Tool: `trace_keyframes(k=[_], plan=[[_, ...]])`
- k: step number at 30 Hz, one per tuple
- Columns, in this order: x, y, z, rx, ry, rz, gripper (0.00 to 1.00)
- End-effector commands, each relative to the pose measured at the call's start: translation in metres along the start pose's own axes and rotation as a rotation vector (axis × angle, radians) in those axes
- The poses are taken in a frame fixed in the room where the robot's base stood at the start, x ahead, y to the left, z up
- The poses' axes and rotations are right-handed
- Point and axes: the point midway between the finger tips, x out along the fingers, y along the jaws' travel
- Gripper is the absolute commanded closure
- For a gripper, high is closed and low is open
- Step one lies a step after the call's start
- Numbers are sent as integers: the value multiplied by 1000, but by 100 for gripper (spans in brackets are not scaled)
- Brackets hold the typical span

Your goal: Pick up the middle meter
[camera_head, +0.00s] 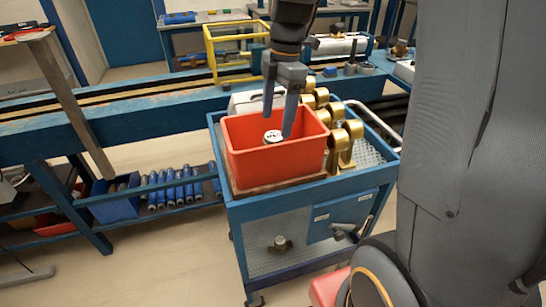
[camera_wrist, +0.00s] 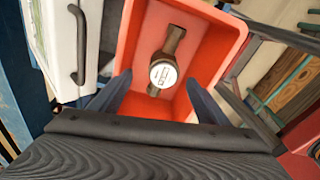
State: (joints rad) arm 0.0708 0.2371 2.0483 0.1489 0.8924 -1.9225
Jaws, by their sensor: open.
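One meter (camera_head: 273,137) with a round white dial and a brownish body lies inside a red-orange crate (camera_head: 247,162); it is the only meter that I can make out in the crate. In the wrist view the meter (camera_wrist: 164,72) lies between and beyond my fingertips, its dial facing the camera. My gripper (camera_head: 279,122) is open, pointing down over the crate, with its fingers on either side of the dial. In the wrist view my gripper (camera_wrist: 156,92) shows no contact with the meter. The crate's front wall hides the meter's lower part in the head view.
The crate stands on a blue cart (camera_head: 300,204). Several brass-coloured parts (camera_head: 343,140) stand right of the crate. A white case with a dark handle (camera_wrist: 75,45) is close beside the crate. A long blue bench (camera_head: 150,118) runs behind.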

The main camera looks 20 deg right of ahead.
Motion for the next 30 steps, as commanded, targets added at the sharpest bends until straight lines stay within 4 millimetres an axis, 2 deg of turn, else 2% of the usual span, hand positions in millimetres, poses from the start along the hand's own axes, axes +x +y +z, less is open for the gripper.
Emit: trace_keyframes(k=[11, 16, 21, 30], plan=[[32, -2, -1, -12, 2, -4, 31], [55, -10, -3, -12, 3, -7, 31], [74, -9, -3, -12, 1, -4, 31], [79, -8, -2, -11, 1, -1, 31]])
